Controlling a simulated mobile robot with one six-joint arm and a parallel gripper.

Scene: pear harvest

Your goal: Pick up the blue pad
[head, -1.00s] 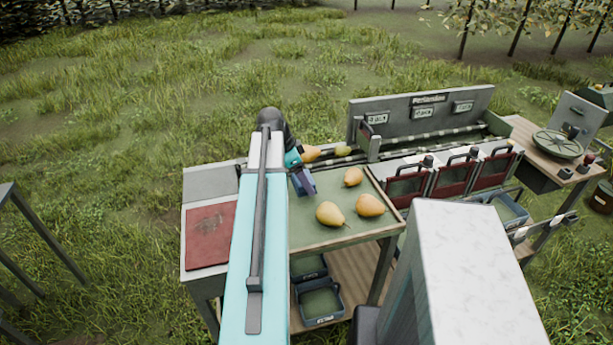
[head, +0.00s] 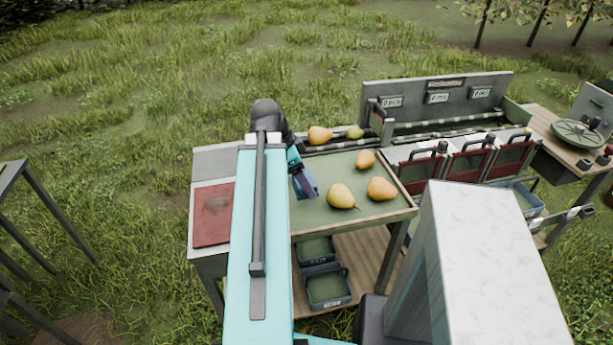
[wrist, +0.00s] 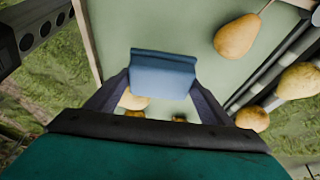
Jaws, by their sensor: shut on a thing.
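The blue pad (wrist: 163,75) is a small blue block held between the two dark fingers of my gripper (wrist: 160,88) in the wrist view. In the head view my gripper (head: 303,182) is over the left part of the green tray table (head: 310,215), with the pad showing as a bluish shape at its end. My gripper is shut on the pad. I cannot tell how far the pad is above the table surface. My arm hides part of the table's left side.
Several pears lie around: a large one (head: 341,196) and two others on the green surface, more on the rail behind. A red mat (head: 212,216) lies at left. Red-fronted bins (head: 421,172) stand at right. Blue crates (head: 327,287) sit on the lower shelf.

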